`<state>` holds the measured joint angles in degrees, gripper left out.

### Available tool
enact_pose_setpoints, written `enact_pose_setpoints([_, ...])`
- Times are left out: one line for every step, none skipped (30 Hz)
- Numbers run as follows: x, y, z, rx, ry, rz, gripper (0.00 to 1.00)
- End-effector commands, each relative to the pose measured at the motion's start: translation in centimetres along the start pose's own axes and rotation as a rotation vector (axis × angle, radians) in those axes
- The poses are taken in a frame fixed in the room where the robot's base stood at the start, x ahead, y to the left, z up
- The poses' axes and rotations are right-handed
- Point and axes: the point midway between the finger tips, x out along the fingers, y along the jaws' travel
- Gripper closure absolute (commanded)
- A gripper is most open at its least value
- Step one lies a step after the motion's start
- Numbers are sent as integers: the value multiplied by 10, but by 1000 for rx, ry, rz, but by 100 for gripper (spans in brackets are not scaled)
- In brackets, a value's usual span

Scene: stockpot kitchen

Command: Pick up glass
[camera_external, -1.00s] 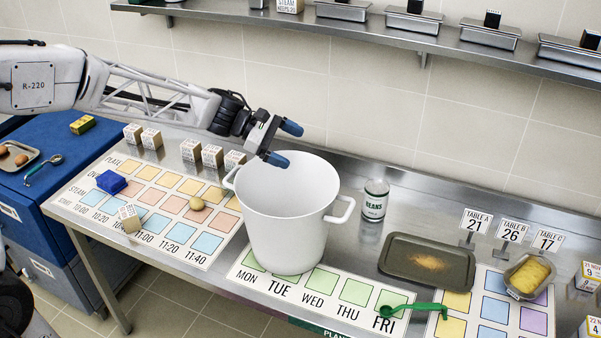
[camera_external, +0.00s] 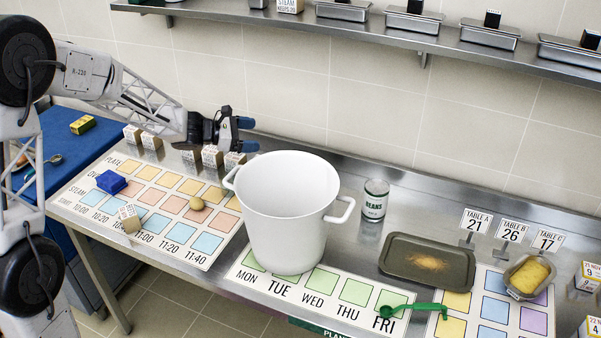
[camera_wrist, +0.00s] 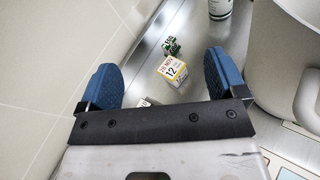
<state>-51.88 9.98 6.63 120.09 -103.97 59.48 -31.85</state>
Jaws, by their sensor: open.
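My gripper (camera_external: 247,134) is open and empty, behind and left of the pot, well left of the jar. In the wrist view its blue fingers (camera_wrist: 162,70) are spread apart. A small box marked 12 (camera_wrist: 172,70) and a green item (camera_wrist: 173,46) show between and beyond them, on the counter.
The big white pot (camera_external: 285,215) stands at mid counter, close to my gripper. Small boxes (camera_external: 212,158) stand in a row at the back left. A dark tray (camera_external: 427,262) and a green spoon (camera_external: 410,308) lie to the right. A steel shelf (camera_external: 380,38) runs along the wall.

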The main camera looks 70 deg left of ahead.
Motion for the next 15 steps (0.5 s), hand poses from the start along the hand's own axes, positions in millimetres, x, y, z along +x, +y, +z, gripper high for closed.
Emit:
enact_pose_setpoints([-6, 1, -14, -6, 8, 13, 10])
enact_pose_setpoints([-9, 1, -21, -4, 11, 21, 10])
enact_pose_setpoints([-13, 1, -29, -4, 16, 29, 10])
enact_pose_setpoints([-16, 1, -35, -2, 20, 36, 10])
enact_pose_setpoints([-19, 1, -40, -2, 22, 43, 10])
enact_pose_setpoints([-23, 1, -47, -1, 27, 52, 10])
enact_pose_setpoints([-26, 1, -53, -1, 30, 58, 10])
enact_pose_setpoints([-29, 1, -58, -1, 34, 64, 10])
enact_pose_setpoints([-32, 1, -65, 1, 38, 71, 10])
enact_pose_setpoints([-35, 0, -70, 1, 42, 77, 10])
enact_pose_setpoints([-38, 0, -75, 1, 45, 84, 10])
enact_pose_setpoints([-41, 0, -81, 2, 49, 91, 10])
enact_pose_setpoints([-44, 0, -86, 3, 52, 97, 10])
enact_pose_setpoints([-47, -1, -90, 4, 56, 103, 10])
enact_pose_setpoints([-51, -1, -97, 5, 61, 110, 10])
